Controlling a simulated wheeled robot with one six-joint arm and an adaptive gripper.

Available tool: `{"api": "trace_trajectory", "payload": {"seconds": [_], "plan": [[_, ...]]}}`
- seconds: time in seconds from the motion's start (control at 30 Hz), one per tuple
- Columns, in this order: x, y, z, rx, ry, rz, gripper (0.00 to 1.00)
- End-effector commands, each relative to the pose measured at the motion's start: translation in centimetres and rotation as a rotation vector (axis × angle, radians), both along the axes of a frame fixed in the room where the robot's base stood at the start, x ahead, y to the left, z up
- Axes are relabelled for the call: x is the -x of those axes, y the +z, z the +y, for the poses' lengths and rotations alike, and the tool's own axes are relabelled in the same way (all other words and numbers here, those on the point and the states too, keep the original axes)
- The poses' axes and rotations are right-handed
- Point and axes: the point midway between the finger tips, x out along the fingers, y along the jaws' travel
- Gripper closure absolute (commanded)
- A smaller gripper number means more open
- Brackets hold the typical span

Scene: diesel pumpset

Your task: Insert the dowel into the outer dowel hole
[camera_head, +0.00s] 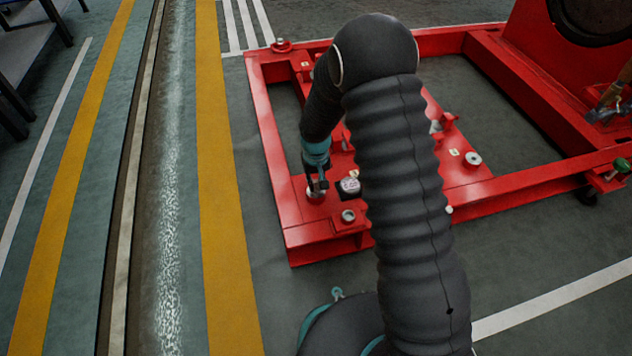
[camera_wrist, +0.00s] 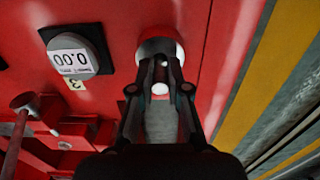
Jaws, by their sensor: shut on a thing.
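My gripper (camera_wrist: 161,68) points down at the red base frame and is shut on the dowel (camera_wrist: 160,88), which shows as a small pale round end between the fingers. In the head view my gripper (camera_head: 317,184) is at the frame's near left corner, right over that boss (camera_head: 314,196). I cannot tell whether the dowel's tip is inside the hole.
A round gauge reading 0.00 (camera_wrist: 73,60) sits beside the boss, also visible in the head view (camera_head: 350,186). A metal-topped boss (camera_head: 348,216) stands nearer on the red frame (camera_head: 290,238). Open floor with a yellow stripe (camera_head: 222,200) lies left.

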Motion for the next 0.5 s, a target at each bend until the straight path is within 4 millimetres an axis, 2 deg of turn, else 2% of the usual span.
{"api": "trace_trajectory", "payload": {"seconds": [0.5], "plan": [[0.0,-1.07,0.01,0.0,0.0,0.0,1.0]]}}
